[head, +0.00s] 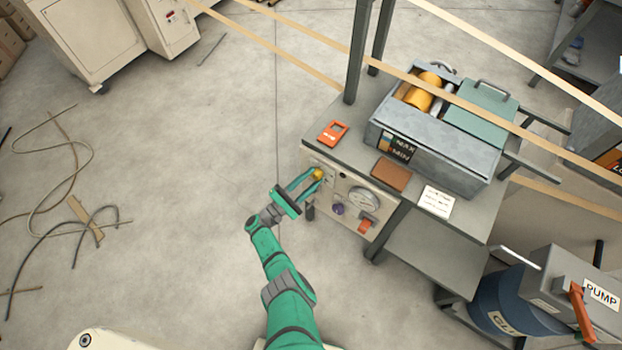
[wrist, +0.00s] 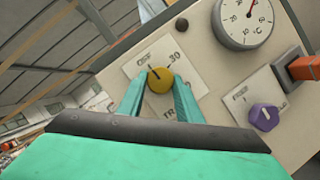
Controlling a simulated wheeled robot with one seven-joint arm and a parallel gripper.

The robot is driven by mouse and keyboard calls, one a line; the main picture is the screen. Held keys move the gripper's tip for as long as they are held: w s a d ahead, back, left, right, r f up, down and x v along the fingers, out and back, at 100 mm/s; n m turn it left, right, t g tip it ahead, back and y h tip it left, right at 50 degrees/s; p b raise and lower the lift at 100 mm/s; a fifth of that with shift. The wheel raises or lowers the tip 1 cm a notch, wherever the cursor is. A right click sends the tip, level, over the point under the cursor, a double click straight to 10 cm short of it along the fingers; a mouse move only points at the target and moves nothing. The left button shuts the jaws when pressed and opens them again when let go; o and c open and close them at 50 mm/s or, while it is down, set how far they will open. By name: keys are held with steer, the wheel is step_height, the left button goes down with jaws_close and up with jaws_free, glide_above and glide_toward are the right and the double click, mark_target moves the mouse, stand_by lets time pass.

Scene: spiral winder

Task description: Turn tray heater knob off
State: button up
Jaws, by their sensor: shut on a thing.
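The tray heater knob is a round yellow knob (head: 318,174) at the left end of the cream control panel (head: 339,214) on the bench front. In the wrist view the yellow knob (wrist: 160,80) sits on a white plate (wrist: 141,68) with partly hidden lettering and a "30" at upper right. Its dark pointer line points up and a little left, near the blurred lettering there. My green gripper (head: 311,182) reaches the panel from the left. In the wrist view my gripper's two fingers (wrist: 160,88) are shut on the knob, one on each side.
Right of the knob are a round dial gauge (wrist: 244,18), a purple knob (wrist: 264,117) and an orange lever (wrist: 303,68). On the bench stand a grey trough (head: 430,145), an orange device (head: 333,133) and a brown block (head: 391,174).

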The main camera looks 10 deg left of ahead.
steer(key=o, duration=1)
steer(key=shift+o, duration=0.2)
steer(key=shift+s, duration=0.1)
steer(key=v, duration=1)
steer(key=shift+s+a, duration=0.2)
steer(key=shift+s, duration=0.05)
steer(key=shift+f, duration=0.1)
